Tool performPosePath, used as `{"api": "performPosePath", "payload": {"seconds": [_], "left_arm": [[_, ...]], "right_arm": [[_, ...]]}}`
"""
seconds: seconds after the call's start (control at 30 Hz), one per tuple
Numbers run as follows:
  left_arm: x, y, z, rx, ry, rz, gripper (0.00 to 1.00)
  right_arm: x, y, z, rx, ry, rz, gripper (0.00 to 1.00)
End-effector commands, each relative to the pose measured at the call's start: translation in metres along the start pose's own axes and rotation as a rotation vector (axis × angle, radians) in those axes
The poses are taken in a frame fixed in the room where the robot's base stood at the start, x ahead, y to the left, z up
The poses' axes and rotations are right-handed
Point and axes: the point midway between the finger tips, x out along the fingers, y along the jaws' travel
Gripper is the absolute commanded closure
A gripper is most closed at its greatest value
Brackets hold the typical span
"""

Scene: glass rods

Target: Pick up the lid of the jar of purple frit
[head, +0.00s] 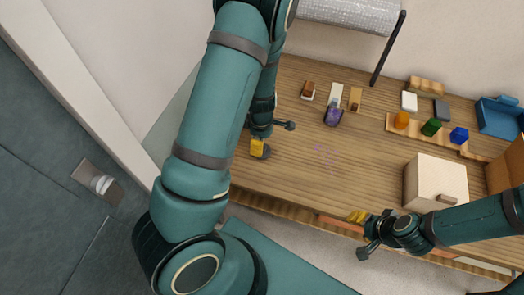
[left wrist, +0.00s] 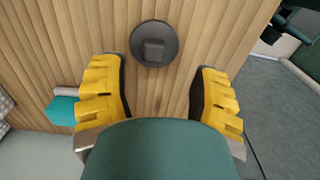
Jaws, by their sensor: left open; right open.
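The jar of purple frit (head: 333,116) stands on the wooden worktop in the head view, and purple shows at its top. A dark grey round lid with a square knob (left wrist: 154,44) lies flat on the wood in the left wrist view. My left gripper (left wrist: 160,98) is open and empty, its yellow fingers apart on either side below the lid, not touching it. In the head view, my left arm partly hides this gripper (head: 259,148), which is left of the jar. My right gripper (head: 362,232) is open and empty at the worktop's front edge.
Orange (head: 402,120), green (head: 431,127) and blue (head: 459,135) pieces stand along a wooden strip at the right. A cream box with a handle (head: 428,172) stands at the front right. A blue bin (head: 497,116) is at the far right. The middle worktop is clear.

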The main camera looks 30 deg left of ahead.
Motion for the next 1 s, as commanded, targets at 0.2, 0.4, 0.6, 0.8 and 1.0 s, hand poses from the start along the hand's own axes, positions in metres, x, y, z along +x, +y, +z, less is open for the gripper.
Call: {"api": "performPosePath", "payload": {"seconds": [0.2, 0.4, 0.6, 0.8, 1.0], "left_arm": [[0.031, 0.006, -0.001, -0.002, 0.001, -0.004, 0.38], [0.049, 0.006, -0.001, -0.002, 0.000, -0.001, 0.38], [0.049, 0.007, 0.000, -0.001, 0.001, 0.000, 0.38], [0.049, 0.007, 0.000, -0.001, 0.001, 0.000, 0.85], [0.049, 0.007, 0.000, -0.001, 0.001, -0.001, 0.94]], "right_arm": [[0.005, 0.002, 0.001, 0.000, 0.000, 0.001, 0.53], [0.007, 0.002, 0.001, 0.000, 0.000, 0.001, 0.53], [0.007, 0.002, 0.001, 0.000, 0.000, 0.001, 0.53], [0.007, 0.002, 0.001, 0.000, 0.000, 0.001, 0.53], [0.007, 0.002, 0.001, 0.000, 0.000, 0.001, 0.53]]}}
